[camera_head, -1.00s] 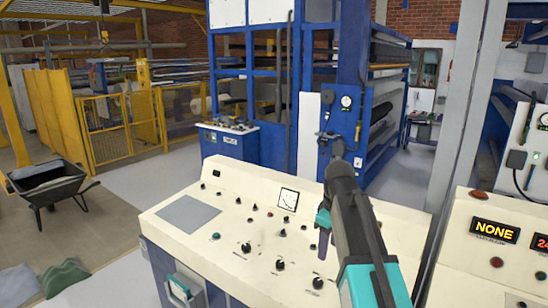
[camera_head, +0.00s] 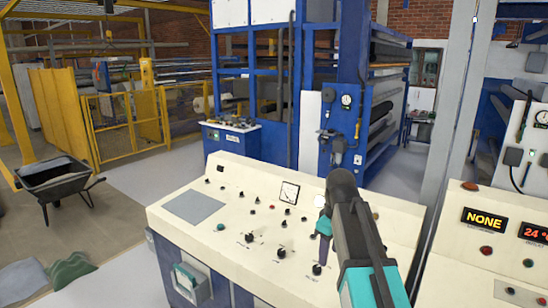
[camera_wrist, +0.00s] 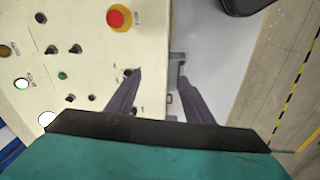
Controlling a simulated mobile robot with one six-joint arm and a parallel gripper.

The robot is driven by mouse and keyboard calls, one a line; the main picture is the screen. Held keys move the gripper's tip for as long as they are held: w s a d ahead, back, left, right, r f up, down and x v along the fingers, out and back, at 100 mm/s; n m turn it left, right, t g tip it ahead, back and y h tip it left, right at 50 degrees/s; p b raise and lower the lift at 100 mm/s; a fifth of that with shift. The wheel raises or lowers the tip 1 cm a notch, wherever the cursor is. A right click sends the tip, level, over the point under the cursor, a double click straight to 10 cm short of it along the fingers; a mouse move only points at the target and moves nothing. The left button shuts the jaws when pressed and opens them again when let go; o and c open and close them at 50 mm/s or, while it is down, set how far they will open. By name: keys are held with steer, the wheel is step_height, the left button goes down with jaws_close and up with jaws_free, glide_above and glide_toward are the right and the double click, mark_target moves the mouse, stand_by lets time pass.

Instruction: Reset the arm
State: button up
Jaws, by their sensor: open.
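My arm reaches up from the bottom right of the head view, over a cream control console (camera_head: 195,207). My gripper (camera_head: 323,250) points down above the console's right part, and the arm partly hides it there. In the wrist view my gripper (camera_wrist: 160,75) is open, its two dark fingers apart with nothing between them. One finger lies over the cream panel (camera_wrist: 90,50) and the other over the grey floor past the panel's edge. I cannot tell how high the fingertips are above the panel.
The console carries several black knobs and a dial gauge (camera_head: 289,192). A red button (camera_wrist: 119,17) on yellow shows in the wrist view. A second console with a "NONE" display (camera_head: 484,220) stands right. A wheelbarrow (camera_head: 58,180) stands left. A blue machine frame (camera_head: 350,100) rises behind.

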steer(key=s+f+m, duration=0.3)
steer(key=s+f, duration=0.1)
steer(key=f, duration=0.6)
steer(key=s+f+m+g, duration=0.1)
steer(key=s+f+m, duration=0.15)
steer(key=f, duration=0.75)
steer(key=s+f+m, duration=0.2)
steer(key=s+f, duration=0.2)
steer(key=f, duration=0.6)
steer(key=s+f+m+g+b, duration=0.1)
steer(key=s+f+g+b, duration=0.2)
steer(key=s+f, duration=1.2)
steer(key=s+f+g+b, duration=0.3)
steer(key=s+f+b, duration=0.4)
steer(key=s+f, duration=0.7)
step_height(320, 180, down, 5)
steer(key=shift+s+f+m, duration=0.1)
steer(key=shift+s+m, duration=0.25)
steer(key=shift+c, duration=0.5)
